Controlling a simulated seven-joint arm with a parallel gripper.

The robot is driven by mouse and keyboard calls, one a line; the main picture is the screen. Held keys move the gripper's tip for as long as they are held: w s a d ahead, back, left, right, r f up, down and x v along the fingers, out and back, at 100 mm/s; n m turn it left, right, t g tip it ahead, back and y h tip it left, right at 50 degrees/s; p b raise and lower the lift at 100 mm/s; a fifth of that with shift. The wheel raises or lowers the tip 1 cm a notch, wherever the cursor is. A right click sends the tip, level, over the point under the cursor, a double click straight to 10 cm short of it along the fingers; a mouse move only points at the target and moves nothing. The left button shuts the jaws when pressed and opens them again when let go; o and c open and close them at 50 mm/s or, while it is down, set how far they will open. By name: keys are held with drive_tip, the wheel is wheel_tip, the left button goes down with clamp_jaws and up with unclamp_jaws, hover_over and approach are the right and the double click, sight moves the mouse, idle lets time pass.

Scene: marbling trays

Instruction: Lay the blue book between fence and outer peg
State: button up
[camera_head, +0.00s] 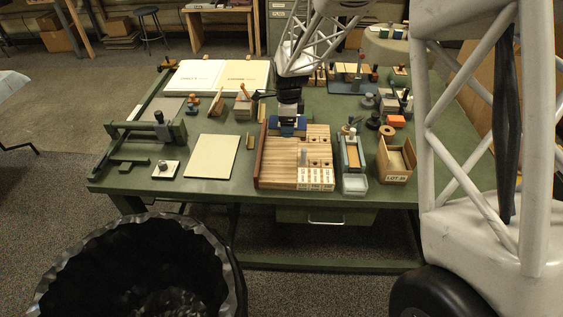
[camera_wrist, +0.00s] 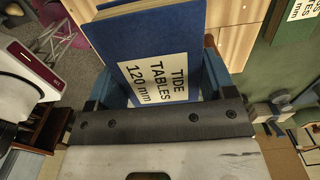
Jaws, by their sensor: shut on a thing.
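My gripper (camera_head: 290,113) is over the far end of a striped wooden board (camera_head: 279,165). It is shut on a blue book (camera_wrist: 140,35), whose white label reads "TIDE TABLES 120 mm" in the wrist view. In the head view the blue book (camera_head: 287,127) shows just under the gripper; I cannot tell whether it touches the board. A dark red-brown strip, apparently the fence (camera_head: 262,157), runs along the board's left edge. A small grey peg (camera_head: 302,157) stands among the holes on the right half. White labels line the near right edge. The gripper hides part of the far end.
A narrow tray (camera_head: 352,178) and an open wooden box (camera_head: 395,176) labelled "LOT" stand right of the board. A pale sheet (camera_head: 212,156) lies to its left. Small blocks and tools stand behind. A green book (camera_wrist: 294,22) shows at the wrist view's upper right.

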hover_over(282, 162)
drive_tip(key=shift+a+r, duration=0.1)
drive_tip(key=shift+w, duration=0.1)
drive_tip(key=shift+f, duration=3.15)
drive_tip(key=shift+f, duration=1.85)
drive_tip(key=shift+f, duration=0.1)
drive_tip(key=o, duration=1)
drive_tip(key=shift+c, duration=0.2)
